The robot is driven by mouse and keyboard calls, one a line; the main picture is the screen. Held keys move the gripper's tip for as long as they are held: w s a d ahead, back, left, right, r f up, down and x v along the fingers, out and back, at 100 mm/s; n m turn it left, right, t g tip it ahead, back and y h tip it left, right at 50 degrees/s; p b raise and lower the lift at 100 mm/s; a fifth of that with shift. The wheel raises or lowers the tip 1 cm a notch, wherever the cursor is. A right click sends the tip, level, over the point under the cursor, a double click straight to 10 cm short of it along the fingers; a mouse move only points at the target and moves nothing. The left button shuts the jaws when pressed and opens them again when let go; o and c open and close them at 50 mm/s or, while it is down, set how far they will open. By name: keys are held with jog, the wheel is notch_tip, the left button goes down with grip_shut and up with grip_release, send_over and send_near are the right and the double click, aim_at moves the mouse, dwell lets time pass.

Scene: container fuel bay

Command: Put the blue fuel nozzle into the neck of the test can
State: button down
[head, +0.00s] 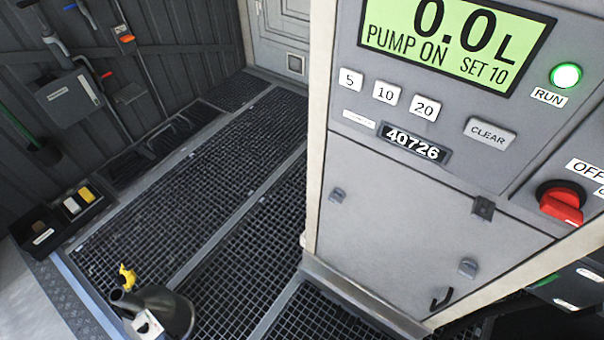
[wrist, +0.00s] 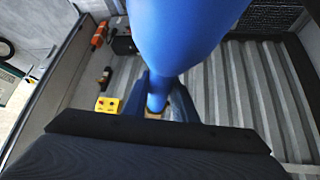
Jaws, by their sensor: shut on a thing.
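My gripper (wrist: 158,103) shows in the wrist view, with a dark finger on each side of the narrow end of the blue fuel nozzle (wrist: 187,38). It is shut on the nozzle, whose wide blue body fills the top middle of that view. Neither the gripper nor the nozzle shows in the head view. I cannot make out the test can or its neck for certain in either view.
The pump cabinet (head: 430,215) stands at right; its display (head: 440,40) reads 0.0 L, PUMP ON, SET 10. A red switch (head: 562,203) sits below a lit green lamp (head: 565,76). A dark rounded object (head: 170,312) is at lower left. Grating floor (head: 190,190) is mostly clear.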

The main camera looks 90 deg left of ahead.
jog(key=shift+f+b, duration=2.95)
jog(key=shift+f, duration=1.6)
